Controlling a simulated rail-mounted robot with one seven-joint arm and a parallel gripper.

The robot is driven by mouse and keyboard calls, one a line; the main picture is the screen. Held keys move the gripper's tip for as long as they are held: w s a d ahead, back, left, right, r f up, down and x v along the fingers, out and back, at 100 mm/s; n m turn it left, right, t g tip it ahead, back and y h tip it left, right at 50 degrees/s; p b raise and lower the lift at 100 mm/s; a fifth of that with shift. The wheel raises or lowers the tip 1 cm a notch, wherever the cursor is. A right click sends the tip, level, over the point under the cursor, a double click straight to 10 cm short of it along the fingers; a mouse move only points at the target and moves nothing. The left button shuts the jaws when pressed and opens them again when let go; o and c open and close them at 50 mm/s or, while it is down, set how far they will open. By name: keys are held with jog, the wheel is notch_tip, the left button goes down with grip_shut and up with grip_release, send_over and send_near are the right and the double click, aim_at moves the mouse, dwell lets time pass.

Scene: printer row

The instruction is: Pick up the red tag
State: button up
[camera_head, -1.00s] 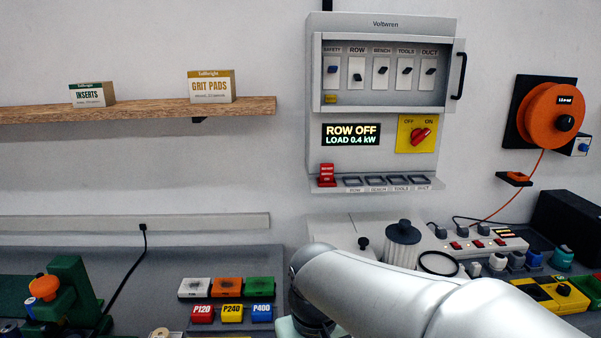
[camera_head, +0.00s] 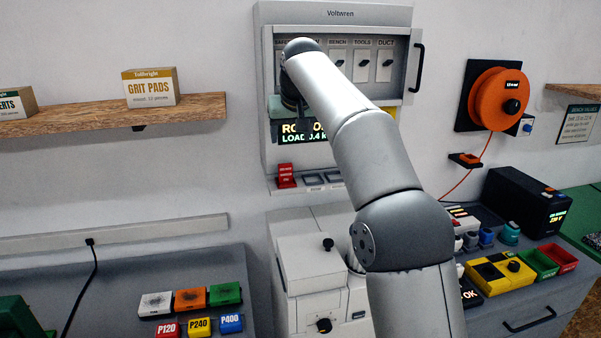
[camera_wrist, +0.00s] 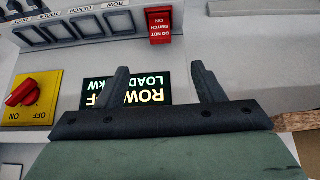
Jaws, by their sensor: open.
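The red tag (camera_head: 286,175) stands at the left end of the ledge under the Voltwren panel (camera_head: 340,14), left of the empty slots. In the wrist view, which is upside down, the tag (camera_wrist: 159,25) shows white lettering and lies beyond the fingertips, roughly in line with the gap between them. My gripper (camera_wrist: 160,72) is open with nothing between its fingers. In the head view my arm covers part of the panel, and my gripper's body is in front of it above the tag; the fingers are hard to make out there.
The ledge slots (camera_head: 315,180) beside the tag look empty. The lit display (camera_wrist: 125,92) and red rotary switch (camera_wrist: 22,92) are close to my gripper. A grey machine (camera_head: 310,262) stands below the ledge.

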aim_at(286, 166)
jog(key=p+x, duration=0.1)
jog(key=x, duration=0.9)
jog(key=shift+w+f, duration=0.15)
jog(key=shift+f, duration=0.2)
jog(key=shift+p+x, duration=1.1)
jog(key=shift+x, duration=1.65)
jog(key=c, duration=1.1)
